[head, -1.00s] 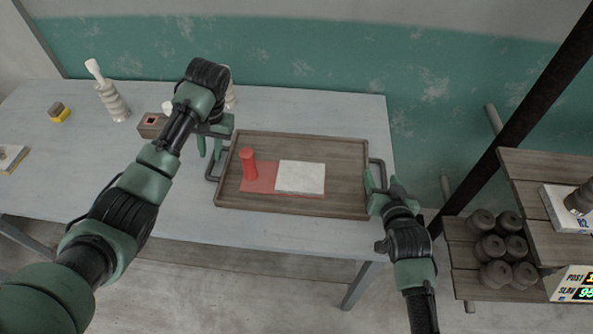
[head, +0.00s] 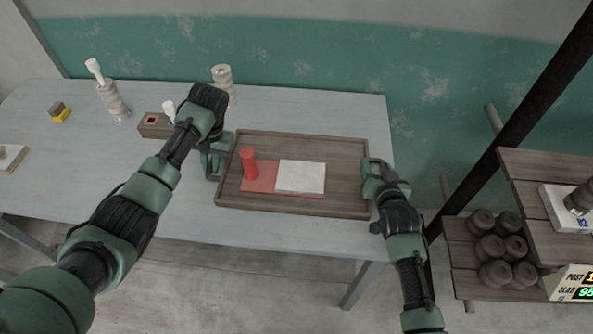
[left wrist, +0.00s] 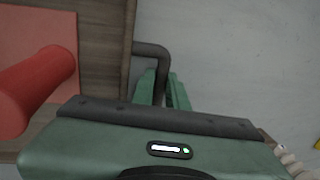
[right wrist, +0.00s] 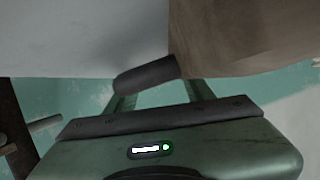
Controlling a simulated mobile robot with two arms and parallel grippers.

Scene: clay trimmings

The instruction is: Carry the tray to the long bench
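The wooden tray (head: 345,207) lies flat on the blue-grey table. It holds a red mat (head: 258,182), an upright red cylinder (head: 249,164) and a white slab (head: 300,177). My left gripper (head: 211,163) is at the tray's left handle. The left wrist view shows the dark handle (left wrist: 153,50) between its fingers (left wrist: 162,90), which look closed against it. My right gripper (head: 374,166) is at the tray's right handle. In the right wrist view its fingers (right wrist: 158,92) are apart, with part of the dark handle (right wrist: 146,74) across them, and the fingertips are partly hidden.
A small wooden box (head: 155,130), a stacked pale post (head: 113,100) and another post (head: 223,80) stand on the table (head: 130,190). A yellow-and-brown block (head: 60,112) lies farther left. At right, shelves (head: 530,165) hold several dark cylinders (head: 495,247) beside a dark upright.

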